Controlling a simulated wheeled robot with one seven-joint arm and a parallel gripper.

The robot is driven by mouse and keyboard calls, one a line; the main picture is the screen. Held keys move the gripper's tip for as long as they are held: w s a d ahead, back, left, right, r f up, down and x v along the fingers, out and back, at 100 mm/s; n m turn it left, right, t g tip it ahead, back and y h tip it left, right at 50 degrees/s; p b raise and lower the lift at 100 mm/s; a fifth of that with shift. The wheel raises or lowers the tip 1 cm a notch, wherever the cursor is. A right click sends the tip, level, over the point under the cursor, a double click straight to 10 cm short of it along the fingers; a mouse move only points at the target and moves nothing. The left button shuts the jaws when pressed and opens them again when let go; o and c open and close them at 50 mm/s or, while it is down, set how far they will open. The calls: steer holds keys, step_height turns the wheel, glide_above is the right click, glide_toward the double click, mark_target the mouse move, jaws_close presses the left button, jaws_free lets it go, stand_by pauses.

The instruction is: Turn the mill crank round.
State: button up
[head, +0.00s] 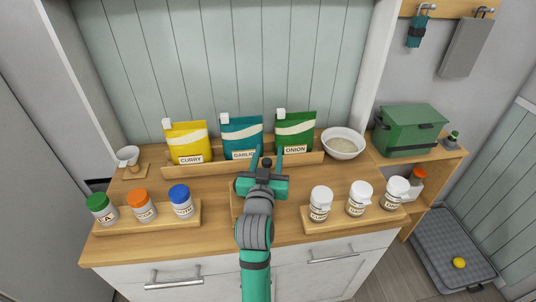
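My gripper (267,158) reaches out over the middle of the counter, seen from behind. Its two teal fingers stand apart on either side, with a small dark part showing between them. I cannot tell whether that dark part belongs to my gripper or to something beyond it. No mill or crank can be made out clearly. A wooden block or board (236,204) shows partly beside my arm, and my wrist hides the rest of it.
Behind my gripper, a wooden rack (210,167) holds yellow, teal and green pouches. Jars stand on a left rack (160,223) and a right rack (343,226).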

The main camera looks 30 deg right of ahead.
mark_target(266, 166)
steer(key=v, duration=1)
steer(key=shift+s+a, duration=0.3)
